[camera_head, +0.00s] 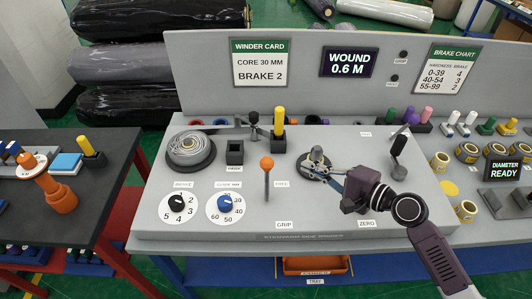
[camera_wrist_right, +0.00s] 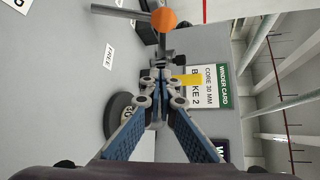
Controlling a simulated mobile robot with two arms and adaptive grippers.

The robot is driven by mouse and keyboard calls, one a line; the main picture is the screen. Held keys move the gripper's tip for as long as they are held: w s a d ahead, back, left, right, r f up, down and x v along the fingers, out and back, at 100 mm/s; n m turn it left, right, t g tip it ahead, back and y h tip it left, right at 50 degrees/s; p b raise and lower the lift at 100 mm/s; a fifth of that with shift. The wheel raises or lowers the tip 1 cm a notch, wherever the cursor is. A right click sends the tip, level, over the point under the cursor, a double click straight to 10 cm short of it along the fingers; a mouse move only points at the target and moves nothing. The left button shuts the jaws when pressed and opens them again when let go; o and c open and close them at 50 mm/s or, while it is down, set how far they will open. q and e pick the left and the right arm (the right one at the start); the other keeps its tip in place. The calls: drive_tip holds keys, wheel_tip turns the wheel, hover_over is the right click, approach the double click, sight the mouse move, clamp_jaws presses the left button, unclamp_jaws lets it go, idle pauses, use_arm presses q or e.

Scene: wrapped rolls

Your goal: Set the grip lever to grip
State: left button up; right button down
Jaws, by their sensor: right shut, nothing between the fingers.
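The grip lever (camera_head: 266,185) is a grey rod with an orange ball knob (camera_head: 267,162), standing on the sloped grey panel. A FREE label (camera_head: 281,184) is to its right and a GRIP label (camera_head: 284,225) nearer the front. The rod looks near upright; which setting it is in I cannot tell. My right gripper (camera_head: 322,172) is shut and empty, right of the lever and over the round spindle. In the right wrist view its fingers (camera_wrist_right: 157,76) meet at the tips, with the orange knob (camera_wrist_right: 164,20) apart from them near the top. My left gripper is not in view.
The spindle (camera_head: 314,160) is beside my right fingers. A black-handled crank (camera_head: 398,150) stands right of my right gripper. Two dials (camera_head: 177,204) are at the front left. A wire coil (camera_head: 190,148) and a yellow-handled peg (camera_head: 279,120) are behind. The panel front left of ZERO is clear.

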sight(267, 180)
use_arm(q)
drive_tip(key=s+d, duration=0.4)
use_arm(e)
drive_tip(key=p+x, duration=0.2)
drive_tip(key=x, duration=0.6)
drive_tip(key=shift+w+a, duration=0.2)
drive_tip(key=shift+w, duration=0.05)
drive_tip(key=s+a+p, duration=0.1)
drive_tip(key=s+a+r+p, duration=0.1)
drive_tip(key=p, duration=0.1)
drive_tip(key=shift+s, duration=0.25)
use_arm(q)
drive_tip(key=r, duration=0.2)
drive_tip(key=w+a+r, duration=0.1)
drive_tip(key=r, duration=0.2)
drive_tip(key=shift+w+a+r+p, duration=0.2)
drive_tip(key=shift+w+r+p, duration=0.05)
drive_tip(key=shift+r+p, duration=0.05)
use_arm(e)
drive_tip(key=shift+s+a+f, duration=0.1)
drive_tip(key=shift+s, duration=0.2)
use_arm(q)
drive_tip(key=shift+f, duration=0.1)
